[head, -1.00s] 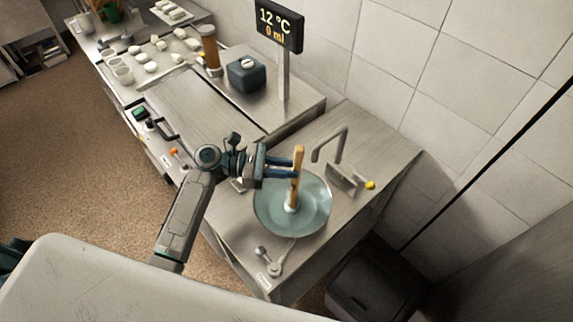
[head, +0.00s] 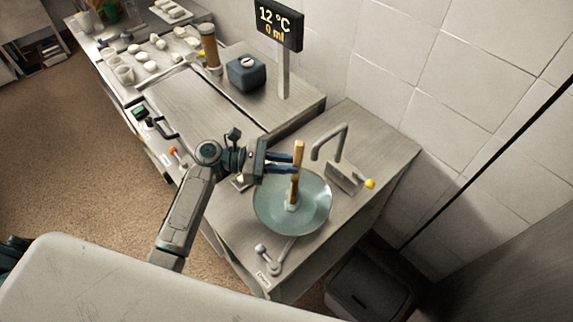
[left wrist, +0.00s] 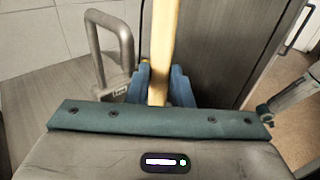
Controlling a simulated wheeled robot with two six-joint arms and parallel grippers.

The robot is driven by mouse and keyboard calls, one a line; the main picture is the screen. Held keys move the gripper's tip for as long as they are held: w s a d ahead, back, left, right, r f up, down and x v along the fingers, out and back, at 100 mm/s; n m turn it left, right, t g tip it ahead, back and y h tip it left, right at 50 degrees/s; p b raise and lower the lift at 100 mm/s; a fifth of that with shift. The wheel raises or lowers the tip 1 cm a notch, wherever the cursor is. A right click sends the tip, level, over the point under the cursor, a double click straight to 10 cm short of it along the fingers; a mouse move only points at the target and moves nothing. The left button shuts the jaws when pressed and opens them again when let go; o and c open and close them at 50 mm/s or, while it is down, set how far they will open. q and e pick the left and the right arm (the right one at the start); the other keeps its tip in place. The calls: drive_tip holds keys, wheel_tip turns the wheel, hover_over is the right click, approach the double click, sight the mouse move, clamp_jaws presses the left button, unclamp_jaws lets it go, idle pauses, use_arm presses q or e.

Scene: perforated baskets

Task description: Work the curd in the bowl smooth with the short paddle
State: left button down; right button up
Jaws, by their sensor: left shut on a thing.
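The short wooden paddle (head: 299,155) stands nearly upright in the pale blue-green bowl (head: 318,211). My left gripper (head: 296,164) is shut on the paddle's shaft above the bowl. In the left wrist view the paddle (left wrist: 163,45) runs up between the blue fingers of my left gripper (left wrist: 160,88). A small whitish patch of curd (head: 289,207) shows around the paddle's foot, and the paddle's lower end is hidden in it. My right gripper is not in view.
A curved metal tap (head: 331,137) with a yellow knob (head: 370,184) stands behind the bowl. A small lever (head: 269,257) sits at the counter's front. A display post reading 12 °C and 0 ml (head: 278,25) and a dark box (head: 246,73) stand farther back.

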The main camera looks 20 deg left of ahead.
use_arm(q)
drive_tip(key=shift+s, duration=0.15)
drive_tip(key=shift+s+d, duration=0.15)
drive_tip(key=shift+s, duration=0.55)
drive_tip(key=shift+w, duration=0.15)
drive_tip(key=shift+w, duration=0.75)
drive_tip(key=shift+s, duration=0.1)
drive_tip(key=shift+s+f, duration=0.25)
drive_tip(key=shift+s, duration=0.7)
